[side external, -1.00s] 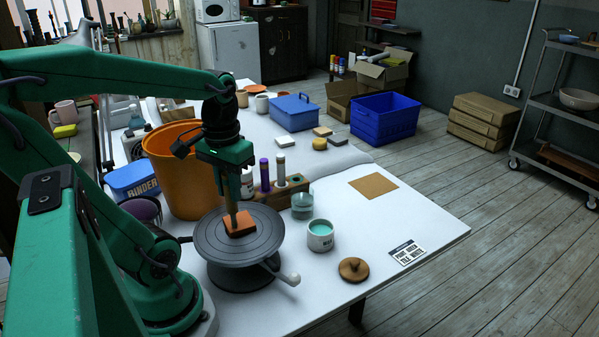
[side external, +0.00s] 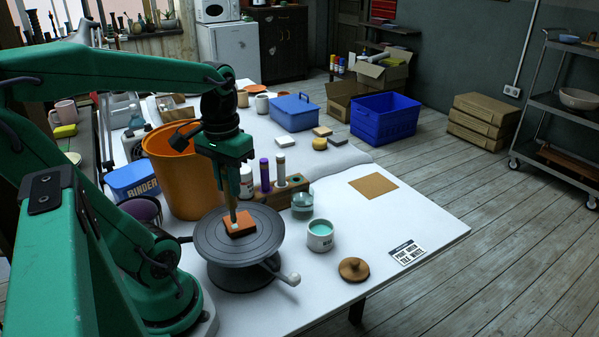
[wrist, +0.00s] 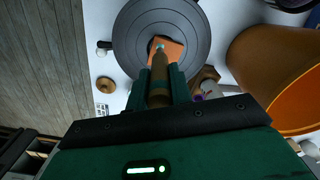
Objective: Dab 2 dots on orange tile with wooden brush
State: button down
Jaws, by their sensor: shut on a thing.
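The orange tile (side external: 246,224) lies flat on the grey round turntable (side external: 215,252); both also show in the wrist view, the tile (wrist: 174,52) at top centre. My gripper (side external: 232,186) is shut on the wooden brush (side external: 233,207) and holds it upright, tip down, over the tile's left part. A small pale spot shows at the brush's lower end, teal in the wrist view; I cannot tell whether it is the tip or a dot on the tile. Contact with the tile is unclear. A white jar (side external: 320,240) with teal glaze stands open right of the turntable.
A glass jar (side external: 302,208) and a wooden rack (side external: 280,190) with bottles stand behind the turntable. An orange bucket (side external: 180,175) stands close behind my gripper. A wooden lid (side external: 353,270) and a printed card (side external: 407,253) lie at the right. The white table's right part is mostly clear.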

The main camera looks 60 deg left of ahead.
jog(key=shift+r, duration=1.55)
jog(key=shift+w+a, duration=0.1)
jog(key=w+a, duration=0.1)
jog(key=w+a+f, duration=0.1)
jog(key=shift+w+a+f, duration=0.1)
jog(key=shift+w+a, duration=0.1)
jog(key=shift+w, duration=0.15)
jog(key=shift+f, duration=0.25)
jog(key=shift+f, duration=0.8)
jog(key=shift+f, duration=0.6)
dwell(0.9)
jog(key=shift+r, duration=0.15)
dwell(0.5)
